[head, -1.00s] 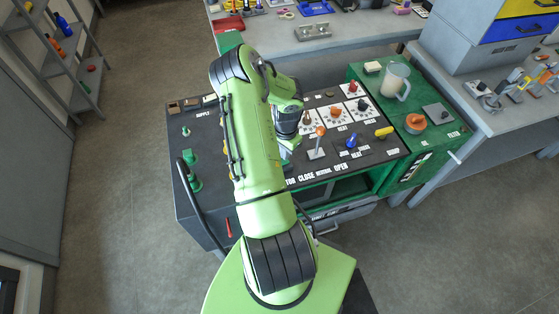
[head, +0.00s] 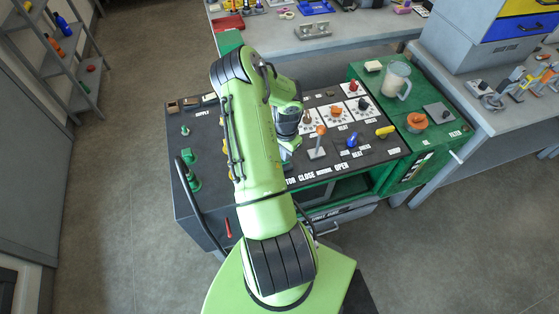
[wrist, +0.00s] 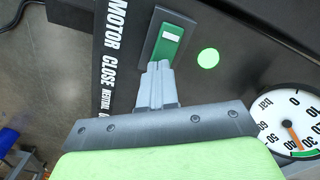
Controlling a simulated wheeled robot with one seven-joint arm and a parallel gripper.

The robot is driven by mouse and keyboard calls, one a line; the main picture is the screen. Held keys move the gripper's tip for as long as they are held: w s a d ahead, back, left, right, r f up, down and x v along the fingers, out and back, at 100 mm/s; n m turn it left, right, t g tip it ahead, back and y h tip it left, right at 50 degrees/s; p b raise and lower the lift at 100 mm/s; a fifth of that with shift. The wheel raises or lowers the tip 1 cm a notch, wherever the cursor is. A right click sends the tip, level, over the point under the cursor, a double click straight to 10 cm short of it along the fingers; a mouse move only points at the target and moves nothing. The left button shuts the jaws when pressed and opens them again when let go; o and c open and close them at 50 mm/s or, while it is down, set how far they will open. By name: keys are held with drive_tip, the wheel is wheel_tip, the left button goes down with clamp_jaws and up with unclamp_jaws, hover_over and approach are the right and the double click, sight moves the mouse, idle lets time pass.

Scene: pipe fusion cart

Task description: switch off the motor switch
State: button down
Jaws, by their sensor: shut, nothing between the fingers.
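The motor switch is a green rocker (wrist: 168,42) in a dark frame, beside the "MOTOR" label (wrist: 118,18) in the wrist view. A white mark shows on the rocker. My gripper (wrist: 157,68) is shut and empty, with its fingertips at the near end of the rocker. Whether they touch it I cannot tell. A round green lamp (wrist: 208,58) glows to the right of the switch. In the head view my arm hides the switch and the gripper.
A pressure gauge (wrist: 292,118) lies right of my gripper. In the head view, an orange-knobbed lever (head: 318,142), a blue handle (head: 352,140) and a yellow handle (head: 385,131) stand on the dark panel to the right of my arm. Open floor (head: 110,220) lies to the left.

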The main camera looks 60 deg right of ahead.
drive_tip(key=shift+f+b, duration=0.3)
drive_tip(key=shift+f, duration=0.1)
drive_tip(key=shift+r, duration=0.1)
drive_tip(key=shift+r+p, duration=1.95)
drive_tip(key=shift+r, duration=1.55)
